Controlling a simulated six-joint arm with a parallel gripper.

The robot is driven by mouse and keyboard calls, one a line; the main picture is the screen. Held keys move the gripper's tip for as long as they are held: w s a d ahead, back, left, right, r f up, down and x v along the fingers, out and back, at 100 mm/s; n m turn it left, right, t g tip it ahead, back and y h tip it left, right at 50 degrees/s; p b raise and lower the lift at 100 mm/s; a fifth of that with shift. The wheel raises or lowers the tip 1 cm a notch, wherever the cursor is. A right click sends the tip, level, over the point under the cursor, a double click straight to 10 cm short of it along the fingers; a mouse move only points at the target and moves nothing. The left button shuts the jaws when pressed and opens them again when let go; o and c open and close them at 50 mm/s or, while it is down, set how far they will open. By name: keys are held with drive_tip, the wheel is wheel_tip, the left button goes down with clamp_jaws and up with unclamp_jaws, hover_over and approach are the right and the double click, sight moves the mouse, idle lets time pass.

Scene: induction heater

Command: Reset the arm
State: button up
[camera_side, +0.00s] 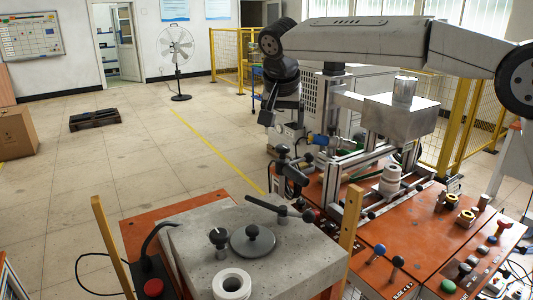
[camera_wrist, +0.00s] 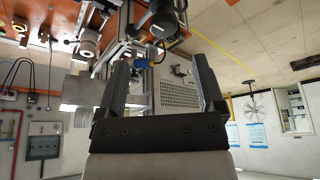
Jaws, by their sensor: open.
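My gripper (camera_wrist: 162,62) shows in the wrist view with its two dark fingers wide apart and nothing between them. In the side view my arm reaches across the top and its wrist hangs down near the centre, beside the machine frame. My fingertips are hard to make out there. The orange-topped heater bench (camera_side: 420,262) stands below and to the right. A stacked white cylindrical part (camera_side: 391,180) stands on it inside the metal frame. A concrete block (camera_side: 190,245) carries a round dark lid (camera_side: 253,243) with a knob, and a white ring (camera_side: 231,285) at its front.
A grey metal box (camera_side: 400,113) with a shiny cup on top sits high on the frame. Several levers and knobs rise from the bench. Yellow fencing (camera_side: 228,55) stands behind. A fan (camera_side: 176,60), black pallet (camera_side: 95,120) and cardboard box (camera_side: 17,133) leave open floor at left.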

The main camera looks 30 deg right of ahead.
drive_tip(key=s+d+f+n+t+y, duration=0.2)
drive_tip(key=s+d+f+n, duration=0.7)
drive_tip(key=s+d+f, duration=0.3)
drive_tip(key=s+a+f+g+y, duration=0.1)
drive_tip(key=s+a+f+g, duration=0.1)
drive_tip(key=s+f, duration=1)
drive_tip(key=shift+s+f+g, duration=0.3)
drive_tip(key=shift+s+f, duration=0.1)
drive_tip(key=shift+f, duration=0.2)
